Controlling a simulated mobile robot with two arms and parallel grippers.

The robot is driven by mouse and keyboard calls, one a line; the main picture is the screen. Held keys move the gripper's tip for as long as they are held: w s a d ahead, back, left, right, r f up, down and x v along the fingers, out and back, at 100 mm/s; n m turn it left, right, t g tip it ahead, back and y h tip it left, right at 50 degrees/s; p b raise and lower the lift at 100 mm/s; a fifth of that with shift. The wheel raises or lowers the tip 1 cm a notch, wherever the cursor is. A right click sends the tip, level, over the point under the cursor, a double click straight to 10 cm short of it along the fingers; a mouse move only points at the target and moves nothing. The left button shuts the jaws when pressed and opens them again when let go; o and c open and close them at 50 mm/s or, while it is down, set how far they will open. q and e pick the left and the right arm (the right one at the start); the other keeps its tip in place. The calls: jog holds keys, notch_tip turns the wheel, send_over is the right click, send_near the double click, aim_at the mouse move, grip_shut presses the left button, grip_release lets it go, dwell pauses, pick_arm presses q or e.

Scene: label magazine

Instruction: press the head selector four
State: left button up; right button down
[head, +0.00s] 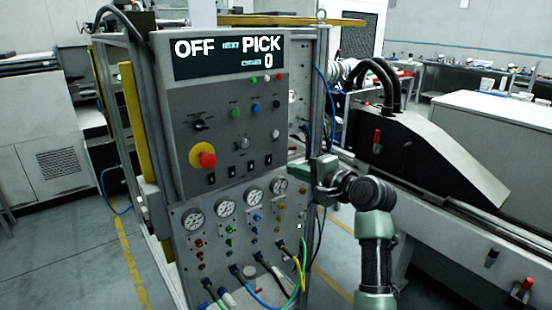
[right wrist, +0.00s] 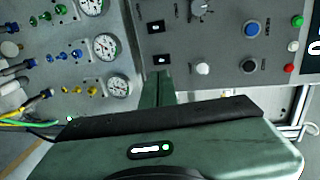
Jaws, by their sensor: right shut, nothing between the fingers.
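The rightmost switch (head: 268,159) shows in the head view, and the lowest one in the right wrist view (right wrist: 161,60) lies just beyond my fingertips. Its label is too small to read, so I cannot tell its number. My right gripper (head: 291,170) is shut and empty, right of that switch; its closed fingers (right wrist: 160,77) point at the panel. Contact with the switch cannot be made out. My left gripper is out of view.
The display (head: 228,53) reads OFF, PICK and 0. Round gauges (head: 254,198) and coloured hose fittings sit below the switches, with hoses (head: 300,265) hanging in front. A white button (right wrist: 203,68) is beside the fingers. A black-covered machine (head: 425,150) stands to the right.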

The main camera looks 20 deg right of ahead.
aim_at(269, 157)
jog(key=x, duration=0.2)
jog(key=p+x, duration=0.1)
jog(key=x, duration=0.2)
jog(key=r+x, duration=0.1)
jog(key=x, duration=0.2)
jog(key=shift+w+a+r, duration=0.1)
jog(key=shift+w, duration=0.25)
jog(key=shift+p, duration=0.35)
jog(key=shift+w+r+p, duration=0.15)
jog(key=shift+r+p, duration=0.25)
jog(key=shift+p, duration=0.55)
jog(key=shift+a+f, duration=0.1)
jog(key=shift+f, duration=0.2)
